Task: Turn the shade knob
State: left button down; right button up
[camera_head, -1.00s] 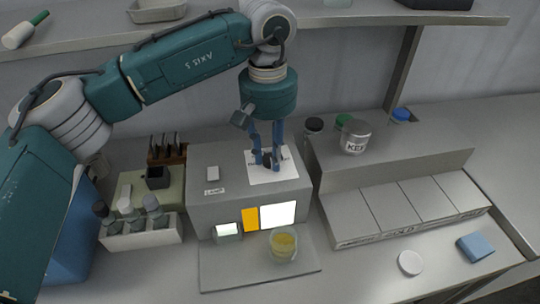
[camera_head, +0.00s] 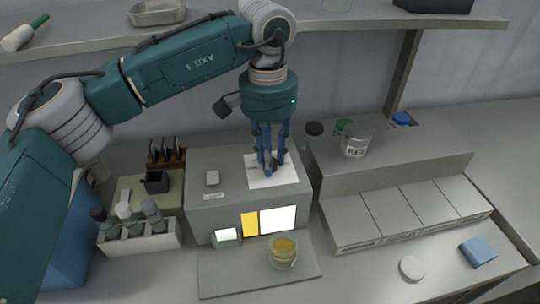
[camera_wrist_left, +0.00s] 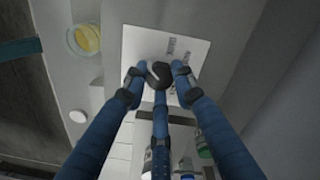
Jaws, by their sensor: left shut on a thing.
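The shade knob is a small dark knob with a pale mark, clearest in the left wrist view (camera_wrist_left: 158,76). It stands on a white plate (camera_head: 287,172) on top of a grey box (camera_head: 205,211). My left gripper (camera_head: 269,168) points straight down over the plate, its blue fingers shut around the knob; they mostly hide it in the head view. A yellow panel (camera_head: 250,224) and a bright white panel (camera_head: 278,220) glow side by side on the box's front. My right gripper is not in view.
A beaker of yellow liquid (camera_head: 284,252) stands on a plate before the box. A bottle rack (camera_head: 140,238) is at left. A raised ledge (camera_head: 392,155) with a labelled tin (camera_head: 355,139) is at right. A shelf (camera_head: 340,24) runs behind the arm.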

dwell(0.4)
pick_arm(q)
jog(key=c, duration=1.4)
grip_release()
jog(key=shift+s+a, duration=0.1)
